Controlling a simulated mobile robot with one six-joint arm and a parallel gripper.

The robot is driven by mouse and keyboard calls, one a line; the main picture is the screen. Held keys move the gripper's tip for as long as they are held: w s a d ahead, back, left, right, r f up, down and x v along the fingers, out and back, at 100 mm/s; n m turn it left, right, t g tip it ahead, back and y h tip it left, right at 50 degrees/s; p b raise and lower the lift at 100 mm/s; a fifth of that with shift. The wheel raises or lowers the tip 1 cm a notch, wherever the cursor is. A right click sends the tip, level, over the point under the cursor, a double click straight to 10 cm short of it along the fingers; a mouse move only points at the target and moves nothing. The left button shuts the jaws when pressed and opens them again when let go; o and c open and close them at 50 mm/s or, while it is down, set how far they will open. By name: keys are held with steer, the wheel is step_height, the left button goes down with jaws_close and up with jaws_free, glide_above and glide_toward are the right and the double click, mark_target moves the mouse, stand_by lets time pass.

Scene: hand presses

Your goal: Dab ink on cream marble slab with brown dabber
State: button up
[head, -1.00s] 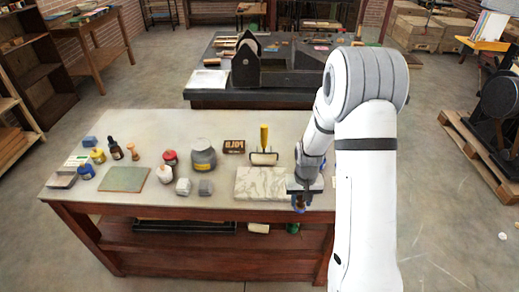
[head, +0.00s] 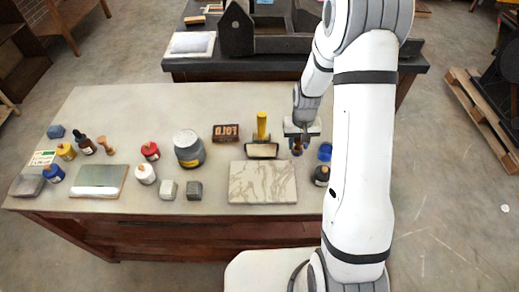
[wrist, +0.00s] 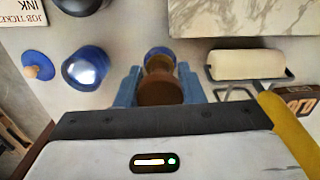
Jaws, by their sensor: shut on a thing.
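The cream marble slab (head: 263,182) with brown-grey veins lies flat on the table; part of it shows at the upper right of the wrist view (wrist: 240,14). My gripper (head: 298,146) is beyond the slab's back right corner in the head view. In the wrist view my gripper (wrist: 158,74) has its blue fingers shut on the brown dabber (wrist: 160,92). The dabber's far end looks blue and is partly hidden behind its wooden body. The dabber is apart from the slab.
A yellow-handled roller (head: 262,128) stands behind the slab, close to my gripper. A blue round container (head: 325,152) and a dark jar (head: 321,175) are at the right. A grey can (head: 188,150) and several small bottles stand to the left.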

steer(key=shift+s+a+r, duration=0.1)
steer(key=shift+a, duration=0.05)
steer(key=s+a+n, duration=0.1)
steer(key=a+r+n, duration=0.1)
steer(key=a, duration=0.1)
steer(key=s+a+r+n+b, duration=0.1)
steer(key=a, duration=0.1)
steer(key=shift+s+a+r, duration=0.15)
steer(key=shift+s+a, duration=0.1)
steer(key=shift+s, duration=0.1)
steer(key=s+a+r+n+b, duration=0.1)
steer(key=s+a+r+n, duration=0.2)
steer(key=s+a+n, duration=0.35)
steer(key=b, duration=0.4)
glide_above(262, 180)
steer(key=shift+m, duration=0.45)
steer(key=shift+f, duration=2.85)
steer(key=shift+s+f+b, duration=0.1)
steer(key=shift+f+b, duration=0.45)
steer(key=shift+b, duration=0.15)
steer(key=shift+r, duration=0.1)
step_height(262, 180, up, 7)
steer(key=p, duration=0.5)
